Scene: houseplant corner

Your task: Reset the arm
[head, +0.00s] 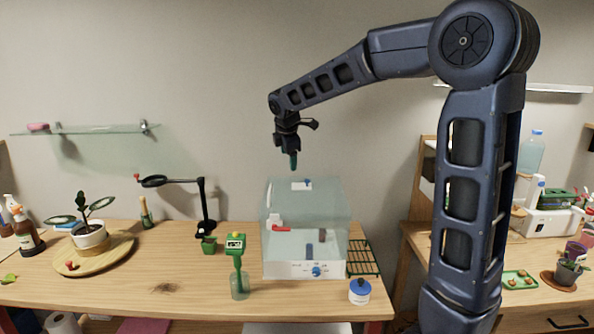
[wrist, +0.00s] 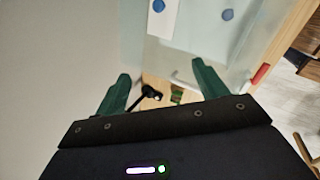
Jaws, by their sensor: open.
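My arm rises at the right of the head view and bends over to the left. My gripper (head: 293,162) hangs pointing down just above a clear box (head: 335,200) on the wooden table. In the wrist view its two green fingers (wrist: 160,70) stand wide apart with nothing between them. The box also shows in the wrist view (wrist: 200,35), beyond the fingers. Whether the fingertips touch the box top cannot be told.
The wooden table (head: 120,290) holds a black magnifier stand (head: 203,200), a green-topped bottle (head: 238,270), a blue-lidded jar (head: 359,291) and a potted plant (head: 90,233) on a round board. A glass shelf (head: 90,129) is on the wall. The air left of my arm is free.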

